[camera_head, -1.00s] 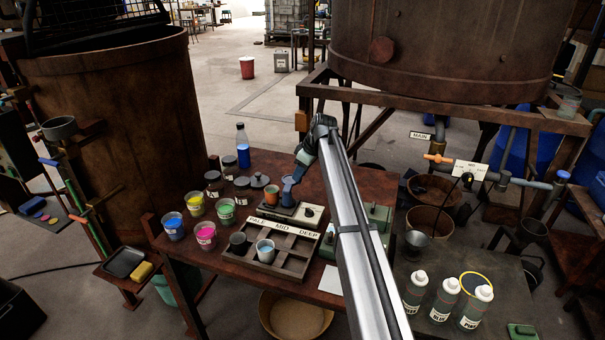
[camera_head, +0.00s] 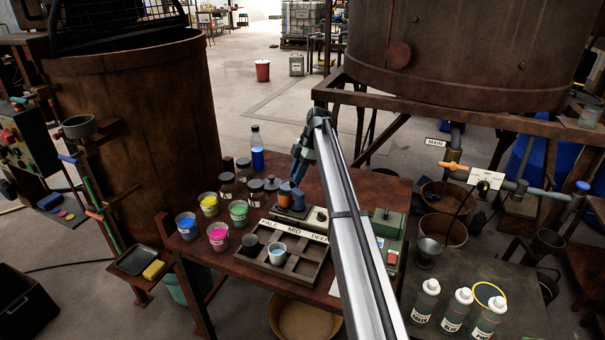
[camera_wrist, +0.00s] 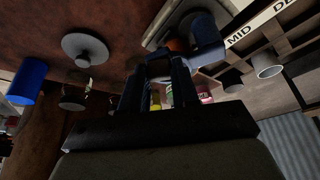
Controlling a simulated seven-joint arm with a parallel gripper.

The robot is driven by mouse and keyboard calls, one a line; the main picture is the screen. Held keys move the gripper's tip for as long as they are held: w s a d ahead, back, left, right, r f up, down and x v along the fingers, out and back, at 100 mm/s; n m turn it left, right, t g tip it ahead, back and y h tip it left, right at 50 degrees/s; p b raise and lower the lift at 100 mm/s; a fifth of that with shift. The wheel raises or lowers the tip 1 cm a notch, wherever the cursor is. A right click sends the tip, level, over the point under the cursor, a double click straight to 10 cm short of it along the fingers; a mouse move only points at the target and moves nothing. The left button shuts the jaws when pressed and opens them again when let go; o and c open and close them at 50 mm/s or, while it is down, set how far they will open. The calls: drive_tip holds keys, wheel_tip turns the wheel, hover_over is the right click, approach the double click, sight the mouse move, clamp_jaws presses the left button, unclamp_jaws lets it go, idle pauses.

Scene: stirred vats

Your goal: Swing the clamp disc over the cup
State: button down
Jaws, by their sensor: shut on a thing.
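The orange cup (camera_head: 285,189) stands on a small dark-and-pale machine (camera_head: 314,218) on the brown table. It shows partly in the wrist view (camera_wrist: 175,46), behind the blue part. The blue clamp part (camera_head: 298,200) stands close to the right of the cup in the head view; it also shows in the wrist view (camera_wrist: 207,42). I cannot make out the disc's face or whether it lies over the cup. My gripper (camera_head: 296,180) is just above the clamp and cup, pointing down. It is shut on the clamp disc; its dark fingers (camera_wrist: 158,78) largely hide the contact.
A dark tray (camera_head: 282,262) with two small cups lies in front. Cups of coloured paint (camera_head: 218,236) and dark jars (camera_head: 244,170) stand left. A grey knobbed lid (camera_wrist: 85,48) lies near. A blue-filled bottle (camera_head: 257,155) stands behind. My arm covers the table's right.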

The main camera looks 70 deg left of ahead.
sight(285, 186)
drive_tip(key=s+n, duration=0.1)
drive_tip(key=s+n+h, duration=0.1)
drive_tip(key=n, duration=0.1)
drive_tip(key=shift+a, duration=0.2)
drive_tip(key=shift+s+d+n+t+h, duration=0.15)
drive_tip(key=shift+s+n+t+h, duration=0.3)
drive_tip(key=shift+n, duration=0.75)
drive_tip(key=shift+s, duration=0.25)
drive_tip(key=c, duration=0.8)
unclamp_jaws()
drive_tip(key=shift+c, duration=0.2)
drive_tip(key=shift+w+r, duration=0.1)
drive_tip(key=v, duration=0.7)
drive_tip(key=shift+w+r, duration=0.1)
drive_tip(key=shift+r, duration=0.05)
drive_tip(key=shift+w, duration=0.1)
